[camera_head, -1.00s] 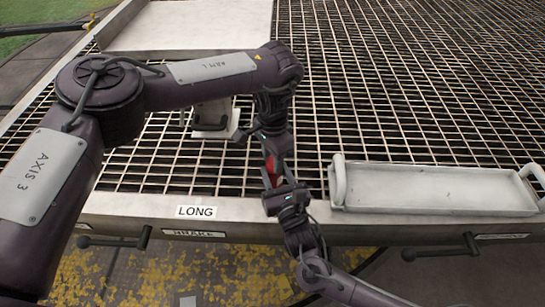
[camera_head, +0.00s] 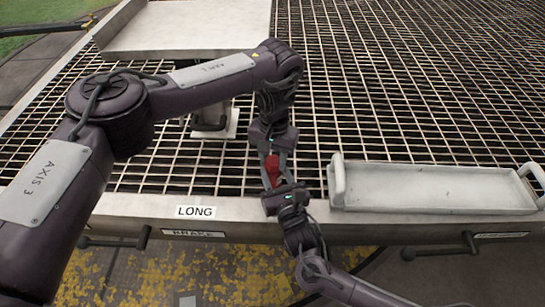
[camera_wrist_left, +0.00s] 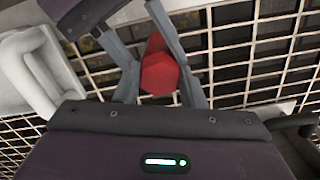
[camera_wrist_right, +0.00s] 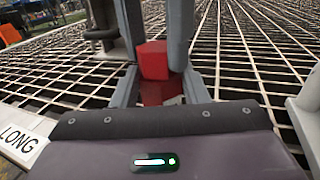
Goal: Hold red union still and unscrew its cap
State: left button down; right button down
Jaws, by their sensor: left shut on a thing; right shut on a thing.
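The red union (camera_head: 272,168) is held in the air over the front edge of the grating, between my two grippers, which face each other. My left gripper (camera_head: 275,158) comes from behind it and is shut on one end. That end shows as a red hexagonal face in the left wrist view (camera_wrist_left: 160,75). My right gripper (camera_head: 275,178) comes from the front and is shut on the other end. In the right wrist view a brighter red block (camera_wrist_right: 153,60) sits beyond a darker red part (camera_wrist_right: 160,92) between the right fingers. I cannot tell which end is the cap.
A pale tray (camera_head: 430,188) with raised end handles lies on the grating to the right. A LONG label (camera_head: 196,212) is on the front rim. Open grating (camera_head: 420,90) spreads behind.

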aim_at(273, 161)
pick_arm(q)
jog(key=shift+s, duration=0.1)
jog(key=n, duration=0.6)
jog(key=shift+d, duration=0.1)
jog(key=c, duration=0.8)
grip_release()
jog(key=shift+c, duration=0.2)
jog(key=shift+o, duration=0.4)
jog(key=shift+w+r, duration=0.2)
jog(key=shift+r, duration=1.8)
